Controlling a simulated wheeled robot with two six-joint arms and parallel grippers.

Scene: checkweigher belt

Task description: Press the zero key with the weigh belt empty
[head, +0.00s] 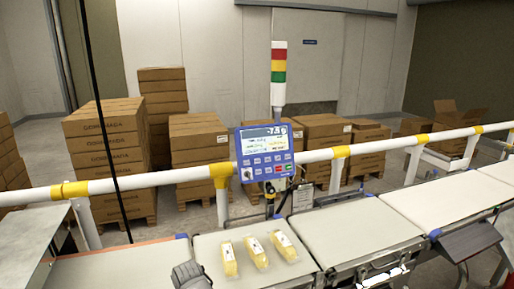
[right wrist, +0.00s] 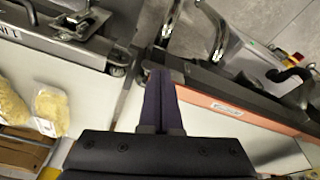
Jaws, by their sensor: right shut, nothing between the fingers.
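The blue weighing terminal (head: 265,152) stands on a post behind the belts, its lit display (head: 264,138) facing me. Its keys sit in rows below the display; most are blue, and one is red. The key labels are too small to read. Three yellow packs (head: 256,252) lie side by side on the middle belt (head: 208,246). My right gripper (right wrist: 165,100) is shut and empty over the gap between the left and middle belts, left of the packs (head: 190,275). It is well away from the terminal. My left gripper is not in view.
A white and yellow rail (head: 285,157) runs behind the belts. A red, yellow and green stack light (head: 279,65) rises behind the terminal. The left belt (head: 120,270) and the right belt (head: 360,234) look bare. Carton stacks (head: 105,145) stand beyond the rail.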

